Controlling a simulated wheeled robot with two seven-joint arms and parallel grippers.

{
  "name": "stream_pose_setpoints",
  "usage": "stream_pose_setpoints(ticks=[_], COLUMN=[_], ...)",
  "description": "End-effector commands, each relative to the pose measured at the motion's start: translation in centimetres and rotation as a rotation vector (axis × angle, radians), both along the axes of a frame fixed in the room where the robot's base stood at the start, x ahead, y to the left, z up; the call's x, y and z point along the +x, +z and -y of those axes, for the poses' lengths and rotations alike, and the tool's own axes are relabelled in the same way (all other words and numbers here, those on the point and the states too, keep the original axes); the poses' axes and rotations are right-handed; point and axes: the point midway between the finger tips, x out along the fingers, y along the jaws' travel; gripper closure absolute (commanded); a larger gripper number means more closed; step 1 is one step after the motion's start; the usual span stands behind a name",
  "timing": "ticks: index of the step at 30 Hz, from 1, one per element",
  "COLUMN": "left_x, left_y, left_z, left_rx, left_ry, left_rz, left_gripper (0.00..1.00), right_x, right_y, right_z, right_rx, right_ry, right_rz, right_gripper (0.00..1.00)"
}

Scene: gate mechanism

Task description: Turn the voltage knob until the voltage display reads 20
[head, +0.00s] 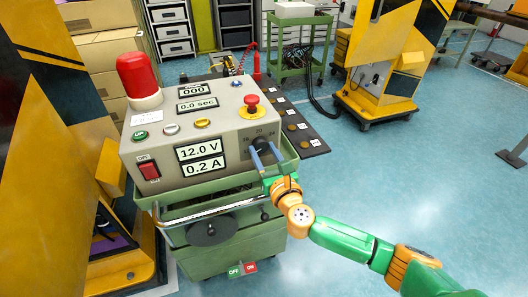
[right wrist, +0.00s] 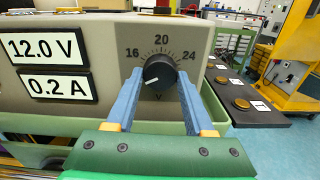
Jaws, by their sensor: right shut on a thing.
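The voltage knob (head: 262,146) is a black dial on the front of the grey control box (head: 222,150). In the right wrist view the knob (right wrist: 160,72) has a scale marked 16, 20 and 24 above it, and its white mark points to the lower left. The voltage display (head: 199,149) reads 12.0 V; it also shows in the right wrist view (right wrist: 46,46). My right gripper (head: 264,152) has its blue fingers on either side of the knob, shut on it (right wrist: 160,76). My left gripper is not in view.
Below the voltage display, the current display (head: 203,166) reads 0.2 A. A red switch (head: 149,170), a red emergency button (head: 251,101) and a red lamp (head: 138,76) are on the box. The box stands on a green cart (head: 225,250).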

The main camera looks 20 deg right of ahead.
Motion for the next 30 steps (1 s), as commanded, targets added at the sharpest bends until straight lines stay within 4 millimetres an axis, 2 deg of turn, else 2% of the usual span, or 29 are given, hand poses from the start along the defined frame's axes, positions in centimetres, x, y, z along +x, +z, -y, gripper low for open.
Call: stream_pose_setpoints(ticks=[8,30], left_x=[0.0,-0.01], left_y=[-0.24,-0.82], left_z=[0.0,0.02], left_rx=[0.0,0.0], left_ry=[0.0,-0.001], left_rz=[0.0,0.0], left_gripper=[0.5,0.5], right_x=[-0.04,-0.04], right_y=[-0.13,0.01], right_z=[-0.09,-0.2], right_rx=[0.188,0.891], right_ry=[0.0,-0.001], right_rz=[-0.008,-0.031], right_gripper=[1.0,1.0])
